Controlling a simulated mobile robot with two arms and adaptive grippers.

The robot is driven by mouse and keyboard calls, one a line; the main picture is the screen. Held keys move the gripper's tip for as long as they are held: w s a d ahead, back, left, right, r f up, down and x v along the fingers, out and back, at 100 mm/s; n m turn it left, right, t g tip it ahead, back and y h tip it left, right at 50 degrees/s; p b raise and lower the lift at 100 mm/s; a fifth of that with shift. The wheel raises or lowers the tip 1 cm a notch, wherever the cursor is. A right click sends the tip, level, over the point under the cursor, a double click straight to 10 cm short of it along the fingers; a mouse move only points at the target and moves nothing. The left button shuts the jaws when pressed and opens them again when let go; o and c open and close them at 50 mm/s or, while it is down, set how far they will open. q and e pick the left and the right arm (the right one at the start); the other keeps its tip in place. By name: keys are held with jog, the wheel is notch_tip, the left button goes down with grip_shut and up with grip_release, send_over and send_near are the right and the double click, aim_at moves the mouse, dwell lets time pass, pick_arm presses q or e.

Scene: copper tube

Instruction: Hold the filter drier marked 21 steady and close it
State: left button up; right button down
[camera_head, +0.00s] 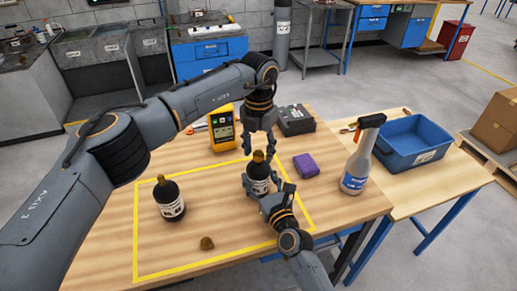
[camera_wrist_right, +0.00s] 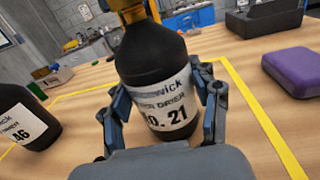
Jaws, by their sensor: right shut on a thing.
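The filter drier marked 21 (camera_head: 259,173) is a black bottle with a white label, standing upright on the table. Its label reads No. 21 in the right wrist view (camera_wrist_right: 165,85). My right gripper (camera_head: 263,190) is shut around its body, with one finger on each side in the right wrist view (camera_wrist_right: 160,105). A brass-coloured cap (camera_head: 258,156) shows at the drier's top. My left gripper (camera_head: 258,151) points down just above it, fingers apart; whether they touch the cap I cannot tell. A loose brass-coloured cap (camera_head: 207,243) lies on the table at the front.
A second black drier (camera_head: 169,201), marked 46 in the right wrist view (camera_wrist_right: 22,118), stands left inside the yellow outline. A yellow device (camera_head: 222,128), dark box (camera_head: 295,120), purple box (camera_head: 306,165), spray bottle (camera_head: 361,158) and blue bin (camera_head: 412,138) stand around.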

pick_arm(q)
jog(key=shift+r, duration=0.15)
notch_tip(320, 180, up, 12)
dwell(0.6)
pick_arm(e)
jog(key=shift+c, duration=1.3)
grip_release()
jog(key=shift+s, duration=0.1)
jog(key=v, duration=1.1)
jog(key=shift+s+d, duration=0.15)
jog(key=shift+s, duration=0.25)
